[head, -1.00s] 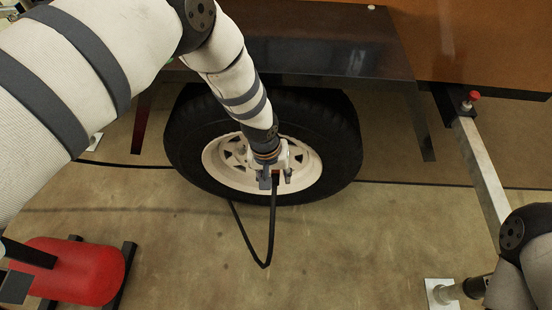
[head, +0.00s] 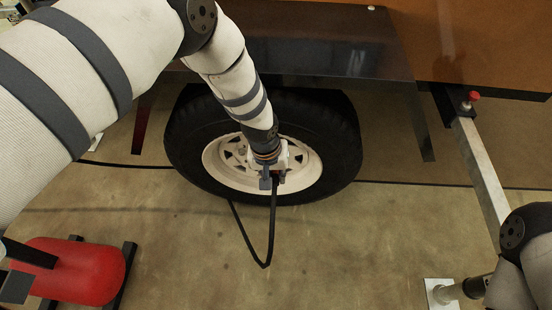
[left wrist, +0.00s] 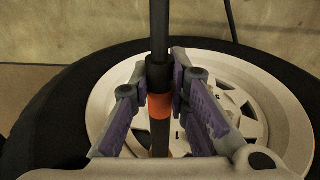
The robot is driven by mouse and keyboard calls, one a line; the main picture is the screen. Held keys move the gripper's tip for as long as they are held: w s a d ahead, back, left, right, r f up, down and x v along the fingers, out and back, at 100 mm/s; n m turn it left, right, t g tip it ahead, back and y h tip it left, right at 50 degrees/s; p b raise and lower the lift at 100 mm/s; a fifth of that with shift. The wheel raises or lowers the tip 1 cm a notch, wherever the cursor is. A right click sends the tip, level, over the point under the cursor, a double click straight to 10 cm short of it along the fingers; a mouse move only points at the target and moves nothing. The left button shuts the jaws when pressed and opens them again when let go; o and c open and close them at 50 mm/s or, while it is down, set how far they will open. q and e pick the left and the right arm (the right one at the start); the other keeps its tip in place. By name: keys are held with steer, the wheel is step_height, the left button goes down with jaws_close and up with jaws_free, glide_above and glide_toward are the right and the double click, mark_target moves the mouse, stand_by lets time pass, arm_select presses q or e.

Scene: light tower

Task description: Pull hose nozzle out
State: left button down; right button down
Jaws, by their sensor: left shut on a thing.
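The hose nozzle (left wrist: 159,103), black with an orange band, stands between the purple-padded fingers of my left gripper (left wrist: 163,80) in the left wrist view. In the head view my left gripper (head: 272,182) is shut on the nozzle in front of the wheel. The black hose (head: 271,228) hangs from it in a loop towards the floor and runs back up to the tyre. In the head view the nozzle itself is mostly hidden by the gripper. My right gripper is out of view; only part of my right arm shows at the lower right.
The tyre (head: 190,150) with its white rim (head: 306,172) is right behind the gripper, under a dark fender (head: 330,45). A red tank (head: 75,272) lies at the lower left. A metal outrigger bar (head: 482,172) stands at the right. The floor in the middle is clear.

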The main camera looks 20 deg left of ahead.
arm_select(q)
steer(key=shift+s, duration=0.2)
arm_select(e)
steer(key=shift+w+r, duration=0.1)
